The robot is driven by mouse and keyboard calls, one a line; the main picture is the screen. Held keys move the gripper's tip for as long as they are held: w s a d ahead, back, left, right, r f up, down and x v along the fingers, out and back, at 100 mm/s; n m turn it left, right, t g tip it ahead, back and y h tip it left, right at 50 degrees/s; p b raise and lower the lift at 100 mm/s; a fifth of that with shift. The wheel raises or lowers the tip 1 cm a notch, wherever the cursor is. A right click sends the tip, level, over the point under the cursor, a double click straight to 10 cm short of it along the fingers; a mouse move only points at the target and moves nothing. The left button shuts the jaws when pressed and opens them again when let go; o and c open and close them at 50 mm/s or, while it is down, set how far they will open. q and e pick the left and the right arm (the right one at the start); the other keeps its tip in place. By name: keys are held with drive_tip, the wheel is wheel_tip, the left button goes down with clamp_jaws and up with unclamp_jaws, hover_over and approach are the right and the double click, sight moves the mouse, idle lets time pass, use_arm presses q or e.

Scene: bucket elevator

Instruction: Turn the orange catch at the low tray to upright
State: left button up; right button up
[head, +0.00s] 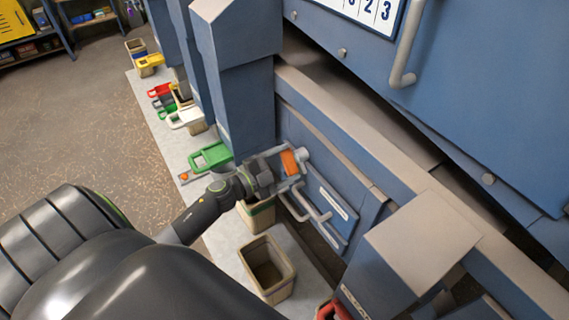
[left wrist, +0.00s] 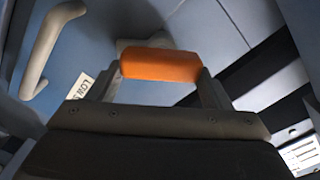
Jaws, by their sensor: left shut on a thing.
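The orange catch (head: 289,162) sits on a grey mount at the upper edge of the low tray's blue front (head: 328,193). In the head view it looks short and somewhat tilted; its exact angle is hard to tell. My left gripper (head: 283,164) is shut on it. In the left wrist view the orange catch (left wrist: 160,66) lies across between the two fingers of my left gripper (left wrist: 160,80). The tray's grey bar handle (head: 310,205) is just below the gripper, and it shows at the upper left of the wrist view (left wrist: 44,45). My right gripper is not in view.
An open tan bin (head: 268,268) stands on the pale floor strip below, with another partly hidden behind my gripper. A green-handled piece (head: 211,156) is left of the gripper. A blue machine housing with a grey ledge (head: 345,120) rises close on the right. The floor at left is clear.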

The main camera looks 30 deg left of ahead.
use_arm(q)
drive_tip(key=m, duration=0.2)
drive_tip(key=m+b, duration=0.1)
drive_tip(key=shift+s+f+m, duration=0.1)
drive_tip(key=shift+f+m, duration=0.2)
drive_tip(key=shift+m, duration=0.1)
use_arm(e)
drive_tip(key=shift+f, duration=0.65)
use_arm(q)
drive_tip(key=shift+f+m+b, duration=0.15)
drive_tip(key=shift+m+b, duration=0.55)
drive_tip(key=shift+m, duration=1.2)
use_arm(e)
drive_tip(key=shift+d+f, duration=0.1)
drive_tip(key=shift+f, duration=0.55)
use_arm(q)
drive_tip(key=o, duration=1)
